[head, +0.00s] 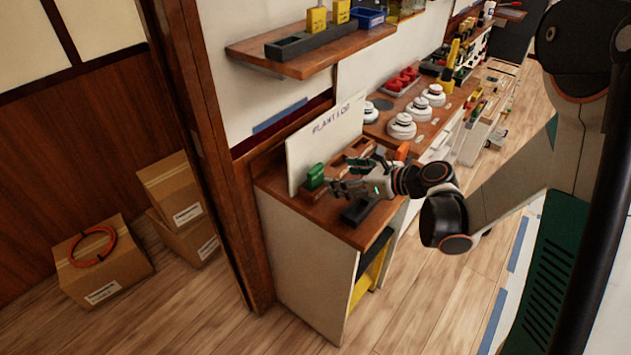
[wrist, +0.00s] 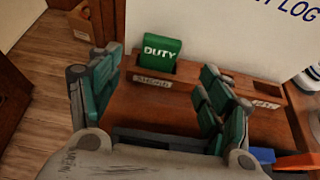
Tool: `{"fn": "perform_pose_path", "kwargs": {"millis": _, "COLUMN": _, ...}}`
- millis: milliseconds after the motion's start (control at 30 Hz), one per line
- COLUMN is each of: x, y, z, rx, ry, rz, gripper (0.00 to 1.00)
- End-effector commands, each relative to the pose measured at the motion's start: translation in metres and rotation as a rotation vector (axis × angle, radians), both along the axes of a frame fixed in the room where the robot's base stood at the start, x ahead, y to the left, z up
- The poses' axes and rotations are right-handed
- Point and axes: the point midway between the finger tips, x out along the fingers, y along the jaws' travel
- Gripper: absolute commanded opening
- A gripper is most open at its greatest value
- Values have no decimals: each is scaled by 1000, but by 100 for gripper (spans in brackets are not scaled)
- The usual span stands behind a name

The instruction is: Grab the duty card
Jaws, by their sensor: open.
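The duty card is a green block with white "DUTY" lettering. It stands upright in a labelled wooden holder (wrist: 152,82) at the back of the counter; the card (wrist: 160,54) is near the top middle in the wrist view. In the head view the card (head: 315,176) shows at the counter's left end, against the white "PLANT LOG" board (head: 325,140). My gripper (wrist: 155,95) is open, its two green-padded fingers spread left and right in front of the card, apart from it. In the head view my gripper (head: 345,186) hovers just right of the card.
More wooden slots (head: 362,145) run along the board. A dark tray (head: 362,207) lies at the counter's front. An orange item (head: 402,151) and white round devices (head: 402,126) stand farther along. A shelf (head: 310,55) overhangs the left part.

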Motion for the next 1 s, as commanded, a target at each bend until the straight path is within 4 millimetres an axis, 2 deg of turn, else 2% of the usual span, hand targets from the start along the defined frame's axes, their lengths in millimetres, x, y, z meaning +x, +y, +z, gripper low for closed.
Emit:
{"fn": "perform_pose_path", "kwargs": {"millis": 100, "x": 11, "y": 14, "z": -10, "rx": -1, "ry": 1, "rz": 2, "gripper": 72}}
{"fn": "perform_pose_path", "kwargs": {"millis": 467, "x": 24, "y": 31, "z": -20, "rx": -2, "ry": 0, "rz": 2, "gripper": 72}}
{"fn": "perform_pose_path", "kwargs": {"millis": 700, "x": 43, "y": 54, "z": -36, "rx": -2, "ry": -1, "rz": 2, "gripper": 72}}
{"fn": "perform_pose_path", "kwargs": {"millis": 1000, "x": 47, "y": 59, "z": -37, "rx": -3, "ry": -1, "rz": 0, "gripper": 72}}
